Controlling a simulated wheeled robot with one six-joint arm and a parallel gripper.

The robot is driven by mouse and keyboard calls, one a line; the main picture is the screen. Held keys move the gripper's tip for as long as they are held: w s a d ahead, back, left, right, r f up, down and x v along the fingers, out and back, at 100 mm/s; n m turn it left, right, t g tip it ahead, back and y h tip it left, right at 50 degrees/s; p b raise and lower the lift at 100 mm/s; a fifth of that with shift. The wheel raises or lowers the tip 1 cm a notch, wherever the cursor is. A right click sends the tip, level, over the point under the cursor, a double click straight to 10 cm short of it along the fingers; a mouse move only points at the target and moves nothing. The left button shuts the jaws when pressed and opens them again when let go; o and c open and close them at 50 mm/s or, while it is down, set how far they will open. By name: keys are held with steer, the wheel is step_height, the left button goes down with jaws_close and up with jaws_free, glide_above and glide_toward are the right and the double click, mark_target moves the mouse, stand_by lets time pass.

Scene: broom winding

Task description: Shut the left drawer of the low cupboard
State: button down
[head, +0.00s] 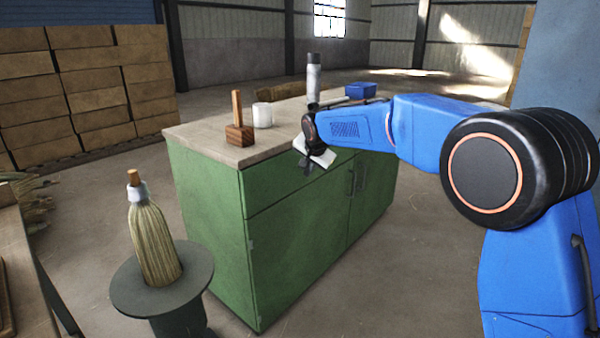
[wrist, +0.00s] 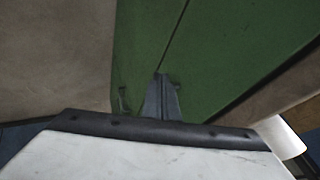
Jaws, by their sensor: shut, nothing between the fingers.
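The low cupboard (head: 300,245) is green with a pale wooden top. Its left drawer (head: 272,186) is the wide panel under the top at the left of the front. The drawer front looks flush with the cupboard, with no open gap visible; its right part is partly hidden by my gripper. My gripper (head: 308,169) is shut and empty, at the drawer front near its middle. In the wrist view the dark fingers (wrist: 161,82) are together against the green front (wrist: 220,55), where a seam line runs. I cannot tell whether they touch it.
On the cupboard top are a wooden block with a handle (head: 238,124), a white cup (head: 262,115), a grey cylinder (head: 313,78) and a blue tray (head: 360,90). A broom head (head: 154,240) stands on a dark round stand (head: 125,290) at front left. Stacked boxes (head: 90,90) stand behind.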

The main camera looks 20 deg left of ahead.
steer(key=v, duration=0.9)
steer(key=s+d+r+h, duration=0.1)
steer(key=s+d, duration=0.4)
steer(key=d, duration=0.7)
steer(key=s+d+r+n, duration=0.1)
steer(key=s+d, duration=0.3)
steer(key=d, duration=0.8)
steer(key=s+d+r+h, duration=0.1)
steer(key=s+d, duration=0.4)
steer(key=d, duration=0.7)
steer(key=s+d+f+n+g+h, duration=0.1)
steer(key=s+d+f, duration=0.2)
steer(key=s+d, duration=0.45)
steer(key=s+d+f, duration=0.2)
steer(key=s+d, duration=0.4)
steer(key=s, duration=0.2)
steer(key=s+d+f, duration=0.3)
steer(key=s+f, duration=0.1)
steer(key=s, duration=0.3)
steer(key=s+d+f, duration=0.3)
steer(key=s+f, duration=0.2)
steer(key=s, duration=0.2)
steer(key=shift+f+n+g+h, duration=0.3)
steer(key=shift+n+h, duration=0.1)
